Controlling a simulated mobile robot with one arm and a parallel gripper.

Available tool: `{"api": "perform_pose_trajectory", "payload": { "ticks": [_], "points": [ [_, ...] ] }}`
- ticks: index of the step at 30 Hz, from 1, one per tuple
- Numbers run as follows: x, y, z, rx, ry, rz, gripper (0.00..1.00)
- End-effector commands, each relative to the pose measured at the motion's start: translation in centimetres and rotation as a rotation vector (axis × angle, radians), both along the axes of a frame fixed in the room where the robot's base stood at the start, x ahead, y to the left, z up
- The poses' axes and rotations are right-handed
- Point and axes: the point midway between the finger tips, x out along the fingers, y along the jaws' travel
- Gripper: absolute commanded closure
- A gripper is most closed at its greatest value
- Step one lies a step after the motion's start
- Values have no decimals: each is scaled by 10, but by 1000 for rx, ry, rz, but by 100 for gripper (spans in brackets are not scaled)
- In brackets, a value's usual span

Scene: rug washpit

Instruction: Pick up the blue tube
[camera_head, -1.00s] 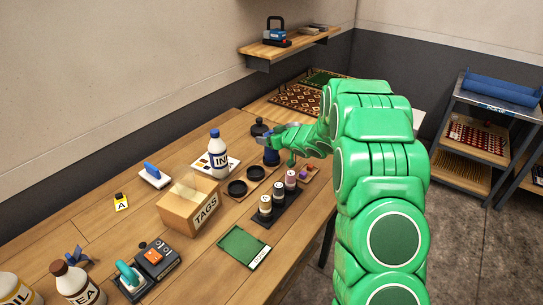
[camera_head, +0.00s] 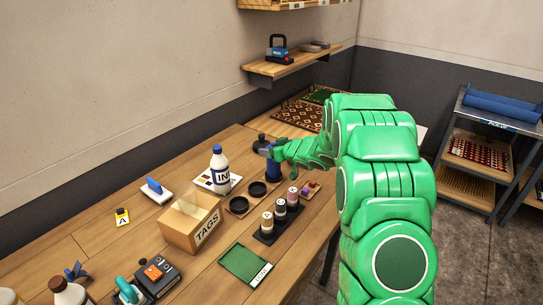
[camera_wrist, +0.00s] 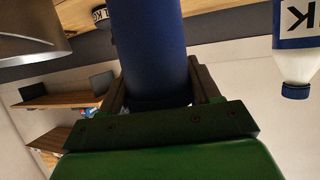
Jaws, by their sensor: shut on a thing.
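The blue tube (camera_head: 273,170) is a dark blue cylinder near the back of the workbench in the head view, partly hidden by my gripper (camera_head: 273,151). In the wrist view the blue tube (camera_wrist: 152,45) stands between the two dark fingers of my gripper (camera_wrist: 158,88), one on each side of it. My gripper is shut on the tube. The tube's lower end is hard to make out in the head view, so I cannot tell whether it touches the bench.
A white bottle (camera_head: 219,168) and black round dishes (camera_head: 257,188) are left of the tube. Several spools (camera_head: 280,208) stand in front. An open TAGS box (camera_head: 190,222) is nearer. A dark rounded object (camera_head: 259,143) is close behind my gripper.

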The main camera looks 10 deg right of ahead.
Motion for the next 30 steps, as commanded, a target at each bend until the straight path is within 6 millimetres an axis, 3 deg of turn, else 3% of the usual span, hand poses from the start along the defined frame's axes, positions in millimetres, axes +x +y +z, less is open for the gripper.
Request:
{"api": "perform_pose_trajectory", "payload": {
  "ticks": [2,18,30],
  "points": [
    [1,-1,17,-2,-6,0,100],
    [-51,-2,77,0,-6,-2,100],
    [-106,-2,99,0,-3,-1,100]
  ]
}}
